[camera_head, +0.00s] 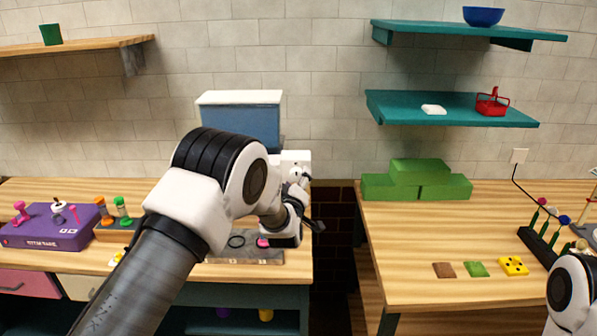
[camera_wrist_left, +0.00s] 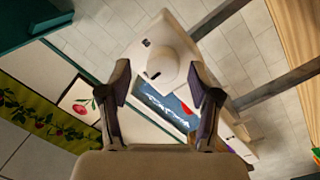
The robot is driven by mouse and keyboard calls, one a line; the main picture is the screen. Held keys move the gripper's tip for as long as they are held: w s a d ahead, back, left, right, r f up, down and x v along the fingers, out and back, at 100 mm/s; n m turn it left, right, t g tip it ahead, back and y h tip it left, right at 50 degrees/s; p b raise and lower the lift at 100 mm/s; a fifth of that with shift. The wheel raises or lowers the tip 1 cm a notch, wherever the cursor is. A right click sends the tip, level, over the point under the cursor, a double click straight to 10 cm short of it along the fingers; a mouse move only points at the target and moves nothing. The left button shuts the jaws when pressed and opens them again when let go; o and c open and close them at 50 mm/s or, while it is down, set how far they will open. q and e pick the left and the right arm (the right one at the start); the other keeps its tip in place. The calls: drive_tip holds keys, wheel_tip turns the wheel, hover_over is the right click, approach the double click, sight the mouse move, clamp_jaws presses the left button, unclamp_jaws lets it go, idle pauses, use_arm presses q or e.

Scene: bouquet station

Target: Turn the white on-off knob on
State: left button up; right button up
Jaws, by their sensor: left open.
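In the left wrist view, a round white knob (camera_wrist_left: 166,66) with a small dark mark stands out from a pale panel (camera_wrist_left: 140,47). My left gripper (camera_wrist_left: 160,76) is open, with one finger on each side of the knob in that picture. I cannot tell whether the fingers touch it. In the head view, my left arm reaches in to the left gripper (camera_head: 306,208), in front of a blue box with a white lid (camera_head: 240,114). The right gripper is outside both views.
A purple block with pegs (camera_head: 42,228) stands on the left bench. Green blocks (camera_head: 417,181) and small coloured tiles (camera_head: 477,269) are on the right bench (camera_head: 405,235). A dark gap separates the benches. Teal shelves (camera_head: 455,110) hang at upper right.

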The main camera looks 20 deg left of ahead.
use_arm(q)
drive_tip(key=shift+w+a+r, duration=0.1)
drive_tip(key=shift+w, duration=0.4)
drive_tip(key=shift+a, duration=0.45)
drive_tip(key=shift+d, duration=0.15)
drive_tip(key=c, duration=1.1)
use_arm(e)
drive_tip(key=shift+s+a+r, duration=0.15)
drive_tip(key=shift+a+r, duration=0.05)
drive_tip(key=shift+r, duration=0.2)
